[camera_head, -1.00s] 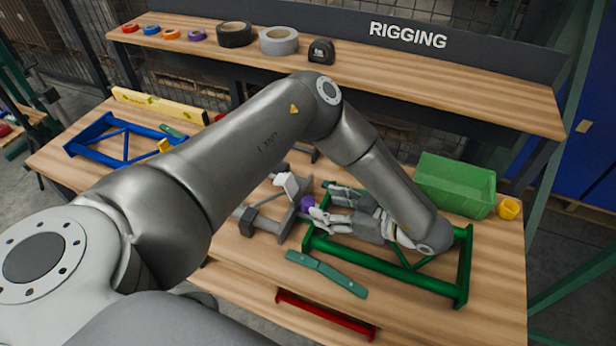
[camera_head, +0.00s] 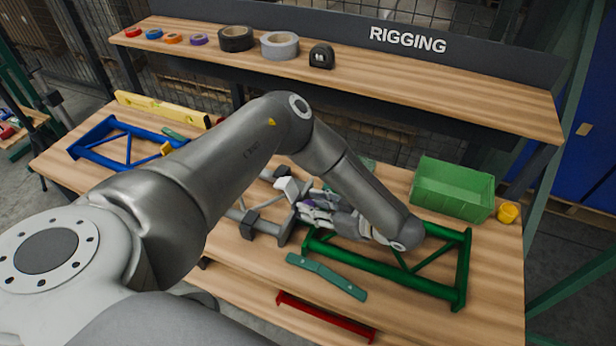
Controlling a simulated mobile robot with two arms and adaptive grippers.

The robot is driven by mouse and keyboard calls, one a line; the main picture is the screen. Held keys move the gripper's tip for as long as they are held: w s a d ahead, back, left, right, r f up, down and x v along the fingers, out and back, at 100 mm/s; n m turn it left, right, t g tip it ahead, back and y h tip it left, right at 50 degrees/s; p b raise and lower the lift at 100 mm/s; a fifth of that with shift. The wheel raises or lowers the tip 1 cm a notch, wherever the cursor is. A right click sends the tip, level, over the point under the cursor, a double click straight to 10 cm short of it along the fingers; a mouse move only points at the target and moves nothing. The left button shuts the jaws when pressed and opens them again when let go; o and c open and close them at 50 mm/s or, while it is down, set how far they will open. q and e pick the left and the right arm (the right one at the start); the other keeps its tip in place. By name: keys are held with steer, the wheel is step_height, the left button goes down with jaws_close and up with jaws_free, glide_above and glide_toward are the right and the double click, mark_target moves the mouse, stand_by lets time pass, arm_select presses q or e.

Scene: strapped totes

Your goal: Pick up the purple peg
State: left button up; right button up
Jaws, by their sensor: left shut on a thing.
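The purple peg (camera_head: 307,203) is mostly hidden; only a small patch of purple shows between the fingers of my left gripper (camera_head: 301,205). The left gripper is shut on the peg, with its fingers pointing left. It is over the right end of a grey metal frame (camera_head: 270,227). I cannot tell whether the peg still touches the frame. My right gripper is not in view.
A green frame (camera_head: 380,270) lies under and right of my left forearm. A green bin (camera_head: 453,188) and a yellow cup (camera_head: 508,212) stand at the right. A teal strip (camera_head: 326,276) lies in front. A blue frame (camera_head: 128,145) lies at the left.

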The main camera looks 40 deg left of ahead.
arm_select(q)
steer(key=shift+s+d+f, duration=0.1)
steer(key=shift+s+f, duration=0.15)
steer(key=shift+f, duration=0.1)
steer(key=c, duration=0.4)
steer(key=shift+r, duration=0.15)
steer(key=shift+w+r, duration=0.1)
steer(key=shift+r, duration=0.1)
step_height(320, 180, up, 3)
steer(key=shift+r, duration=0.1)
steer(key=s+a+r+p, duration=0.1)
steer(key=s+a+r, duration=0.1)
steer(key=s+r, duration=0.4)
steer(key=s+a+r+p, duration=0.2)
steer(key=s+r, duration=0.5)
steer(key=r, duration=0.1)
steer(key=shift+a+r, duration=0.25)
steer(key=shift+r, duration=0.05)
